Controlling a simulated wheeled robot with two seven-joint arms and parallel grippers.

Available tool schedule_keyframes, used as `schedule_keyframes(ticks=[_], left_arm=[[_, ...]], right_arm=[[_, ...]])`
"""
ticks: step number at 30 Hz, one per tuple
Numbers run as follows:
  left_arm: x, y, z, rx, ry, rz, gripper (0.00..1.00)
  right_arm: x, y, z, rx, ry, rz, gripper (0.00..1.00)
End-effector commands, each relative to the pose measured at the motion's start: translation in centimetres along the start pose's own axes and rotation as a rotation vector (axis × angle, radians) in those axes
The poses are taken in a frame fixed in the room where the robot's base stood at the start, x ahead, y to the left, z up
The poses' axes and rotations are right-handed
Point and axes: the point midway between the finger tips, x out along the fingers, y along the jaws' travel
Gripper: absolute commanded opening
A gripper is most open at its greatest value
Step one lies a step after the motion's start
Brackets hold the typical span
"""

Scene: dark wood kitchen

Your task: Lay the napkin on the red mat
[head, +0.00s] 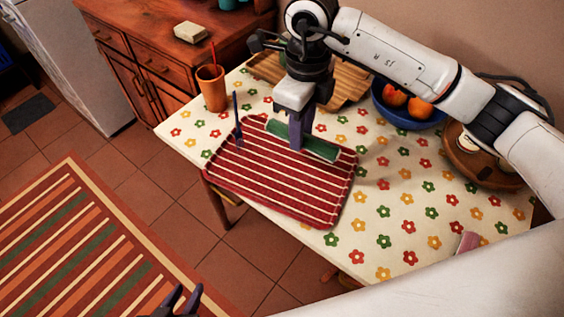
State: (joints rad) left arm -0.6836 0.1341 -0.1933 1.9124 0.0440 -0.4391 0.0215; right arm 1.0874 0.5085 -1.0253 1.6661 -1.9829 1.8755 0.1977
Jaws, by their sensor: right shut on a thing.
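The red mat (262,188) with white stripes lies near the left corner of the flowered table. The green napkin (322,149), long and narrow, is over the mat's far right part. My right gripper (297,140) points down and is shut on the napkin, hiding part of it. I cannot tell whether the napkin touches the mat or is held slightly above it. My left gripper (182,299) is at the bottom edge, low and away from the table, with its fingers apart and nothing between them.
A blue fork (237,118) is at the mat's left edge. An orange cup (211,92) stands behind it. The flowered cloth (410,200) right of the mat is mostly clear.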

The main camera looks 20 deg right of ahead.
Motion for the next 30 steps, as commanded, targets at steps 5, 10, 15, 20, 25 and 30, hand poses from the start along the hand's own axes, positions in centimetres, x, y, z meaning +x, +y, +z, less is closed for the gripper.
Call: schedule_keyframes(ticks=[5, 10, 15, 20, 25, 30], left_arm=[[0.0, -0.1, -0.5, 0.001, 0.008, -0.001, 0.31], [-0.2, -0.2, -0.7, 0.001, 0.008, -0.003, 0.31], [-0.4, -0.2, -0.5, 0.000, 0.004, -0.003, 0.31], [-0.5, -0.2, -0.2, 0.000, -0.002, -0.003, 0.31], [-0.6, -0.1, -0.2, -0.001, -0.005, -0.004, 0.31], [-0.6, -0.1, -0.1, 0.000, -0.006, -0.004, 0.31]], right_arm=[[1.1, 0.0, 0.3, 0.114, 0.007, 0.004, 0.00], [4.3, 0.1, 0.3, 0.120, 0.007, 0.005, 0.00], [6.3, 0.0, 0.3, 0.119, 0.005, 0.003, 0.00], [7.7, 0.1, 0.3, 0.117, 0.006, 0.004, 0.00], [10.0, 0.1, 0.3, 0.117, 0.006, 0.003, 0.00], [10.2, 0.0, 0.3, 0.115, 0.003, 0.002, 0.00]])
